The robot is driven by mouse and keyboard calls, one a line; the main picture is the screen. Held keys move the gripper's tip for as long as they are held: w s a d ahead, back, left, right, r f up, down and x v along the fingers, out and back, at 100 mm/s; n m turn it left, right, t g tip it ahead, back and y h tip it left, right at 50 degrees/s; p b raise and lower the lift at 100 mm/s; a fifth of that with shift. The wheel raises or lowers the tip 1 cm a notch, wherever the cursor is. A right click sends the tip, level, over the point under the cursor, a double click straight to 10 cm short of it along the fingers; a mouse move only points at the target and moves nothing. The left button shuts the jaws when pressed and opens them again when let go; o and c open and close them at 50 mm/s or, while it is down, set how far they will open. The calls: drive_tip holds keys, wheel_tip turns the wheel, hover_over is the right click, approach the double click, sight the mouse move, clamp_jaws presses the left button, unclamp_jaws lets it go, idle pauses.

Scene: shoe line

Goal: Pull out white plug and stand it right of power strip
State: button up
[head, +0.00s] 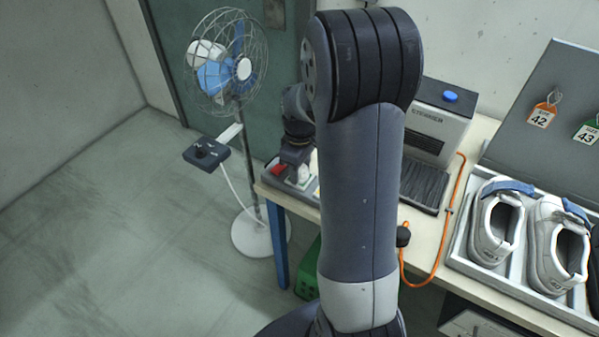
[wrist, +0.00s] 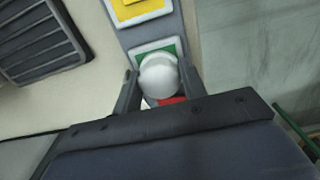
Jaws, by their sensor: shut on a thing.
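The white plug (wrist: 158,72) shows in the wrist view as a rounded white body between the two fingers of my gripper (wrist: 158,84). My gripper is shut on it. The plug covers much of a green-marked socket (wrist: 171,47) on the grey power strip (wrist: 172,26); I cannot tell whether it is seated or lifted. A yellow-marked socket (wrist: 135,10) is farther along the strip. In the head view my gripper (head: 297,168) is over the power strip (head: 311,186) at the table's left end, partly hidden by my arm.
A grey machine (head: 436,122) with a black ribbed pad and an orange cable (head: 447,220) stand right of my arm. A tray (head: 484,275) of white shoes is farther right. A standing fan (head: 240,70) is left of the table (head: 428,245). A red part (wrist: 172,101) shows below the plug.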

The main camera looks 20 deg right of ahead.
drive_tip(key=shift+r+p, duration=2.25)
drive_tip(key=shift+r, duration=0.8)
drive_tip(key=shift+f, duration=0.1)
